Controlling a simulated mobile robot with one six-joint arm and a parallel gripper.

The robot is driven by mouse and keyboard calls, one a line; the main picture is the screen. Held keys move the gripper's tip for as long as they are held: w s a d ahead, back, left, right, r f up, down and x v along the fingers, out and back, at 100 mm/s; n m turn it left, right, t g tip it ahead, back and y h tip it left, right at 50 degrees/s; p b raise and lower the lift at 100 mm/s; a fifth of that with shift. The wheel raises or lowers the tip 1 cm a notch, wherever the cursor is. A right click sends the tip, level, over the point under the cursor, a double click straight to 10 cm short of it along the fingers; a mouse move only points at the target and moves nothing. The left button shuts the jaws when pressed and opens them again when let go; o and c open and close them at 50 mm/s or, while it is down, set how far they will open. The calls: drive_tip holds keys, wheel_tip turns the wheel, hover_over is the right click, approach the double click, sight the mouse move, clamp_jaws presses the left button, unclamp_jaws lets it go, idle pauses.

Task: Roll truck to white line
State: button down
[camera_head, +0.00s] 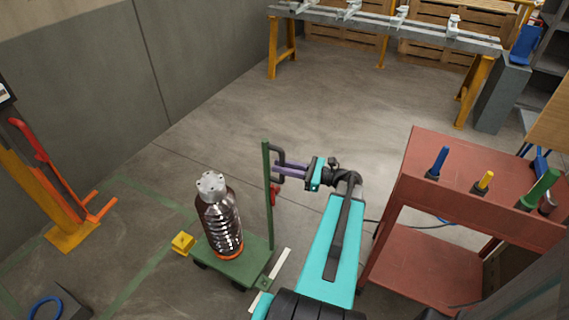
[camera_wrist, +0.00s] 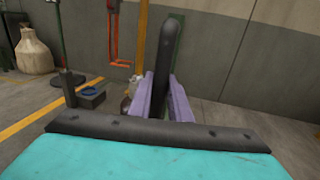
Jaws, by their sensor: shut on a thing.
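The green truck (camera_head: 237,261) stands on the floor with a low flat deck and a tall green post. A dark handle (camera_head: 276,155) juts from the post top. A ribbed, silver-brown isolator (camera_head: 223,225) stands upright on the deck. My gripper (camera_head: 289,171) has purple fingers shut on the handle. In the wrist view, the dark handle bar (camera_wrist: 164,62) stands between the purple fingers. The white line (camera_head: 282,268) is a short strip on the floor at the truck's right side. The truck's front right corner overlaps it in the picture; wheel contact cannot be told.
A yellow block (camera_head: 182,243) sits at the deck's left edge. A red-brown table (camera_head: 413,180) with several coloured-handled tools stands right of my arm. An orange stand (camera_head: 70,232) is at the left wall. Green floor lines (camera_head: 140,275) run left; the floor behind is clear.

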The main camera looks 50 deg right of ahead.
drive_tip(key=shift+s+d, duration=0.1)
drive_tip(key=shift+s, duration=0.6)
drive_tip(key=c, duration=1.6)
unclamp_jaws()
drive_tip(key=shift+d, duration=0.1)
drive_tip(key=shift+c, duration=0.2)
drive_tip(key=shift+s+d, duration=0.1)
drive_tip(key=shift+s, duration=0.05)
drive_tip(key=v, duration=0.7)
drive_tip(key=shift+b, duration=0.4)
